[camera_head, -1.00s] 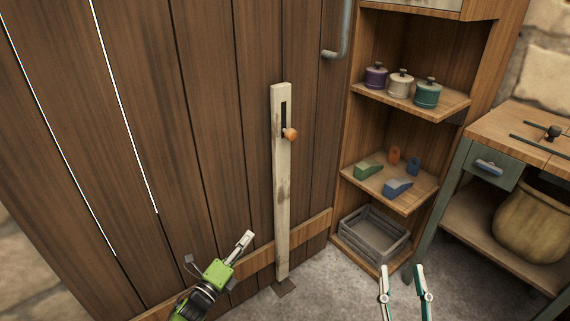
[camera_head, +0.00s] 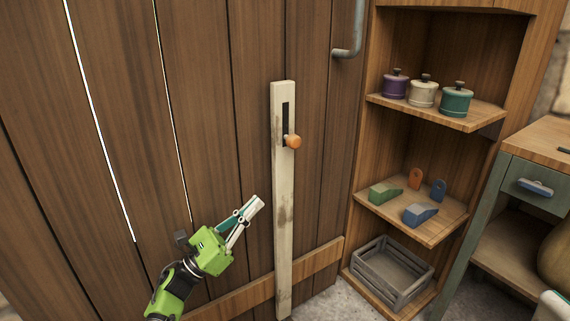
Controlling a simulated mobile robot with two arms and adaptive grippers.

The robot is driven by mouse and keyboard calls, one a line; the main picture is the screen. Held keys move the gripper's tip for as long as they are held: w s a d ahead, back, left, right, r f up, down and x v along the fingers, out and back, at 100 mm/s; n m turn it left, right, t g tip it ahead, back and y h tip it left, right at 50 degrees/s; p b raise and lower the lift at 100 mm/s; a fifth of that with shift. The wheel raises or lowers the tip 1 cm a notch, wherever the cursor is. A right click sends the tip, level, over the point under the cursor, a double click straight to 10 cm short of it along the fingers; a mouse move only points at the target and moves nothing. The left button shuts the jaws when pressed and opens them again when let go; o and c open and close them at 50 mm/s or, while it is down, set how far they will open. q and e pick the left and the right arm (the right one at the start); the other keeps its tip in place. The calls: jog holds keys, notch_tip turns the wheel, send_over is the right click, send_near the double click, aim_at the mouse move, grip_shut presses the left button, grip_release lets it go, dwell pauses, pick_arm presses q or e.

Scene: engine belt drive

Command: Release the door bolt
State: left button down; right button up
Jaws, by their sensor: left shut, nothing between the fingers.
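The door bolt (camera_head: 284,210) is a long pale upright bar on the brown plank door (camera_head: 120,100). It has a dark slot near its top, and an orange knob (camera_head: 293,141) sticks out at the slot's lower end. My left gripper (camera_head: 256,204) is shut and empty. It is left of the bar and below the knob, apart from the knob, with its fingers pointing up and right. At the lower right edge a small pale piece shows, perhaps part of my right arm; my right gripper's fingers cannot be made out.
A corner shelf right of the door holds three lidded pots (camera_head: 423,92), several small coloured blocks (camera_head: 420,213) and a grey crate (camera_head: 391,273). A grey door handle (camera_head: 350,45) is above right of the bolt. A workbench (camera_head: 535,185) stands at the right.

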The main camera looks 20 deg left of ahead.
aim_at(285, 161)
pick_arm(q)
jog(key=shift+w, duration=0.1)
jog(key=b+x, duration=0.1)
jog(key=x, duration=0.8)
jog(key=r, duration=0.2)
jog(key=w+r, duration=0.1)
jog(key=shift+d+r, duration=0.2)
jog(key=shift+d, duration=0.2)
jog(key=shift+d+r, duration=0.1)
jog(key=shift+r, duration=0.4)
